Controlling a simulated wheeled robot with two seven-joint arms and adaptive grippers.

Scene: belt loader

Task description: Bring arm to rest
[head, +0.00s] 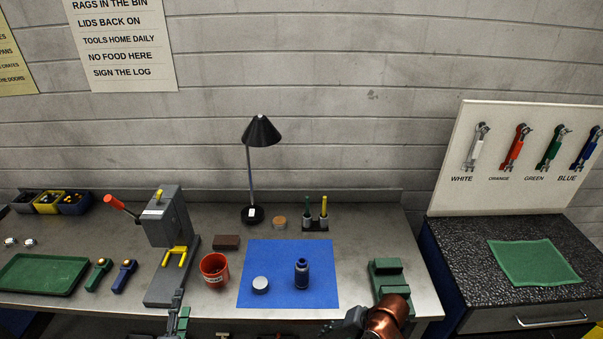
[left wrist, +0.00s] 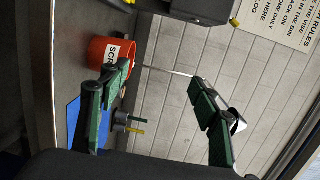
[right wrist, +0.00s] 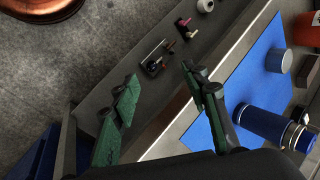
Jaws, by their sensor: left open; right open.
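My left gripper (head: 179,314) shows at the bottom edge of the head view, in front of the grey press and left of the red bucket. In the left wrist view its green-padded fingers (left wrist: 160,78) stand wide apart with nothing between them. My right arm comes in at the bottom right of the head view, copper-coloured, beside the blue mat; its gripper is mostly cut off there. In the right wrist view the right gripper (right wrist: 160,74) has its fingers spread and empty, with the bench edge and the blue mat behind them.
A blue mat (head: 320,296) holds a dark bottle (head: 301,272) and a grey lid (head: 260,284). The red bucket (head: 214,268) and grey press (head: 170,220) stand left of it. A green block-like fixture (head: 387,275) is near my right arm. A lamp (head: 253,180) stands behind.

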